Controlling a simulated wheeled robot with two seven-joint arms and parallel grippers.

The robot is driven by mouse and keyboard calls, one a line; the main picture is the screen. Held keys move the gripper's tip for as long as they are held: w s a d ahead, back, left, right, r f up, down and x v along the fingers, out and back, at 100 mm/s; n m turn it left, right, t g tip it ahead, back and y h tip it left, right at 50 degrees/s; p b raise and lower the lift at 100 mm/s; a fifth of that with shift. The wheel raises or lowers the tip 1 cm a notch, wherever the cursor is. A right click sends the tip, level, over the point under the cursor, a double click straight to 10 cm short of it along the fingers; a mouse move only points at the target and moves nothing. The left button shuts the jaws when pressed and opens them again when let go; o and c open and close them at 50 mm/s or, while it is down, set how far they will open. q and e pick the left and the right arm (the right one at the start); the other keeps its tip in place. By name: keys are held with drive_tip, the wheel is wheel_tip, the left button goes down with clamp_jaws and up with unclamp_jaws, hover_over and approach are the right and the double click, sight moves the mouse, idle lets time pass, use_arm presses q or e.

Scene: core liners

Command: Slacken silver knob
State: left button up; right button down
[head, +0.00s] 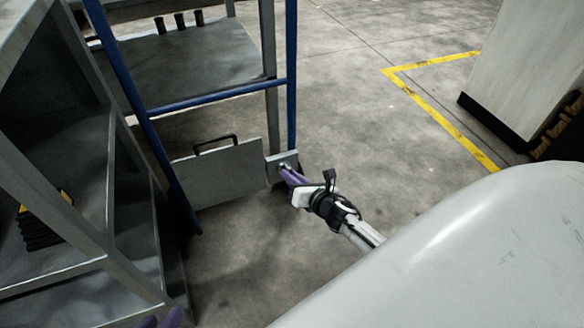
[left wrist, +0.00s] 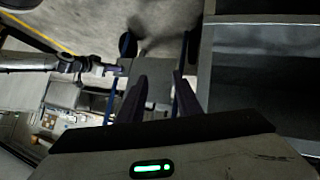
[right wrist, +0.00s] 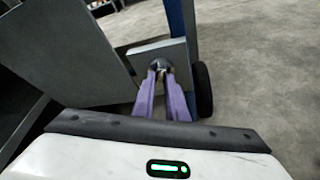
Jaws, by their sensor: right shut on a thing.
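The silver knob (right wrist: 160,64) sits on a small grey plate (right wrist: 150,50) beside the blue post in the right wrist view, mostly hidden by my fingers. In the head view the knob (head: 282,167) barely shows at the fingertips. My right gripper (head: 285,172) reaches in from the right with its purple fingers shut on the knob; it also shows in the right wrist view (right wrist: 160,72). My left gripper (head: 161,319) shows only its purple tips at the bottom edge of the head view. In the left wrist view it (left wrist: 158,80) is open, with nothing between the fingers.
A grey panel with a black handle (head: 214,144) adjoins the small plate. A blue-framed cart (head: 216,97) stands over it, with a wheel (right wrist: 203,88) near my right fingers. Grey shelving (head: 70,190) fills the left side.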

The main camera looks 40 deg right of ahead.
use_arm(q)
drive_tip(key=shift+r, duration=0.2)
use_arm(e)
drive_tip(key=shift+a+f+n+g+h, duration=0.1)
drive_tip(key=shift+a+n+g+h, duration=0.1)
drive_tip(key=shift+n+h, duration=1)
drive_tip(key=shift+a+r+n+g+h, duration=0.15)
drive_tip(key=shift+n+h, duration=0.6)
drive_tip(key=shift+n, duration=0.9)
drive_tip(key=shift+a+f+n+g+h, duration=0.15)
drive_tip(key=shift+n+g+h, duration=0.1)
drive_tip(key=shift+n+h, duration=0.95)
drive_tip(key=shift+n, duration=0.35)
drive_tip(key=c, duration=1.8)
unclamp_jaws()
drive_tip(key=shift+o, duration=0.2)
drive_tip(key=shift+w, duration=0.1)
drive_tip(key=shift+a, duration=0.1)
